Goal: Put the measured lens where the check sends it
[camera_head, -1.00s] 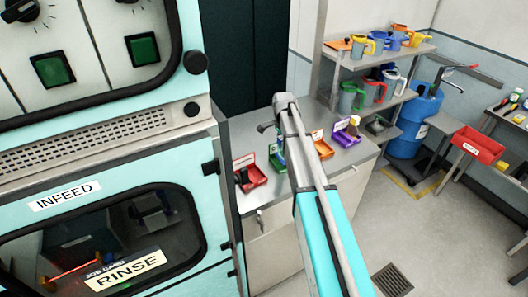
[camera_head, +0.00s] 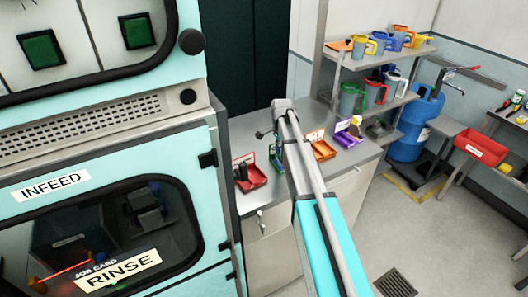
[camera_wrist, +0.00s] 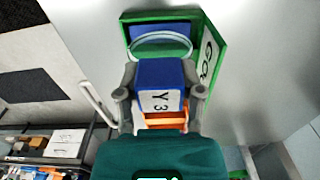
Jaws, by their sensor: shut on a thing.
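In the wrist view my gripper (camera_wrist: 160,98) is shut on a blue block marked "Y 3" with an orange part below it. A clear round lens (camera_wrist: 160,45) with a pale rim shows just beyond the block and appears joined to it. Behind the lens is an open green box (camera_wrist: 213,75) with a partly hidden white label. The lens overlaps the box's opening; I cannot tell whether it touches the box. In the head view the green box (camera_head: 276,160) is mostly hidden by my arm, and my gripper is hidden too.
On the same counter (camera_head: 262,213) stand a red box (camera_head: 257,180) with dark items, an orange box (camera_head: 323,150) and a purple box (camera_head: 350,136). The teal machine (camera_head: 185,270) with the RINSE card is close on the left. Shelves of jugs (camera_head: 350,100) stand behind.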

